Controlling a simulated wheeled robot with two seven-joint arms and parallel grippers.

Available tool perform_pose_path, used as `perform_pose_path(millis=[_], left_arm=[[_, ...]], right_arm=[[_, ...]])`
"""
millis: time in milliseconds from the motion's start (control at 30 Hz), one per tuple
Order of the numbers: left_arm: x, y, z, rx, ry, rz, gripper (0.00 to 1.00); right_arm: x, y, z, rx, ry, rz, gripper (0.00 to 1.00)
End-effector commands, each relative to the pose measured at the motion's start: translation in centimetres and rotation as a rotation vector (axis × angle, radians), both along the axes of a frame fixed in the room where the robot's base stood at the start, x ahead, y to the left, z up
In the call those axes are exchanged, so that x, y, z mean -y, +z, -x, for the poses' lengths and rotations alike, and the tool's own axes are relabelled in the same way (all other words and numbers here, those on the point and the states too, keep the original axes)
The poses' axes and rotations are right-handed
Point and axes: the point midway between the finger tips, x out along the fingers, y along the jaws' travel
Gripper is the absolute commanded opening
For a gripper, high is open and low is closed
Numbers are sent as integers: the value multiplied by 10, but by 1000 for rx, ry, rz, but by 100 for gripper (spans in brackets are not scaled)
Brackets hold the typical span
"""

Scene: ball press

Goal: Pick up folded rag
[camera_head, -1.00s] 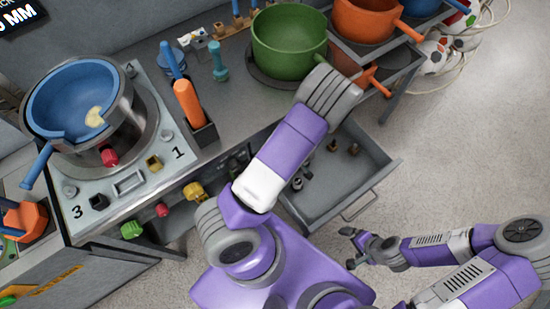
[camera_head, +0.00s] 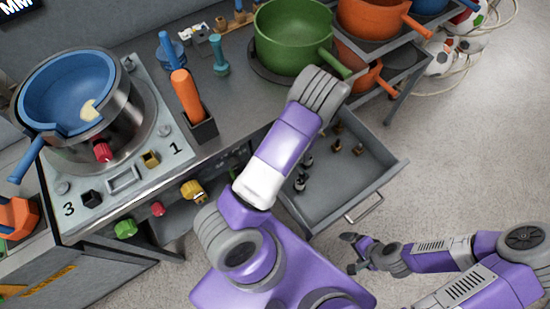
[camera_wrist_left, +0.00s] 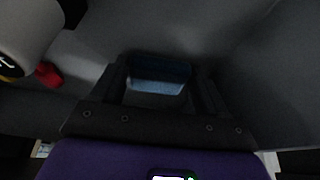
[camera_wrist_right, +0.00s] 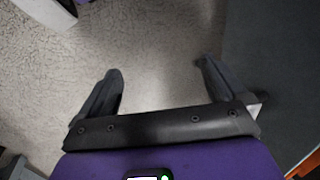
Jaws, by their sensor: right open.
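A blue folded cloth, seemingly the folded rag (camera_wrist_left: 157,86), shows in the left wrist view in a dark grey space. My left gripper (camera_wrist_left: 160,72) has one finger on each side of it. Whether the fingers press on the cloth is too dark to tell. In the head view the rag and the left gripper are hidden. My right gripper (camera_head: 350,252) is open and empty above the floor at the lower right. Its spread fingers also show in the right wrist view (camera_wrist_right: 157,70).
An open drawer (camera_head: 385,180) with small metal pieces is right of my left arm. The bench bears a blue pan (camera_head: 70,85), a green pot (camera_head: 290,40) and an orange-handled tool in a holder (camera_head: 203,128). A red thing (camera_wrist_left: 48,75) is left of the left gripper.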

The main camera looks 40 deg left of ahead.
Motion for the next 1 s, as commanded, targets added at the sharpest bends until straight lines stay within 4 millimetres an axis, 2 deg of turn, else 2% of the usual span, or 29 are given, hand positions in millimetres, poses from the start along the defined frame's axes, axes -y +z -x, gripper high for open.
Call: perform_pose_path(millis=[33,167,467,667,1000], left_arm=[[0,0,0,0,0,0,63],[0,0,0,0,0,0,45],[0,2,0,0,0,0,44],[1,16,0,0,0,1,44],[64,13,18,-1,-5,0,44]], right_arm=[[0,0,0,0,0,0,99],[0,0,0,0,0,0,99],[0,1,0,0,0,0,99],[0,11,0,0,0,0,99],[0,22,0,0,0,0,99]])
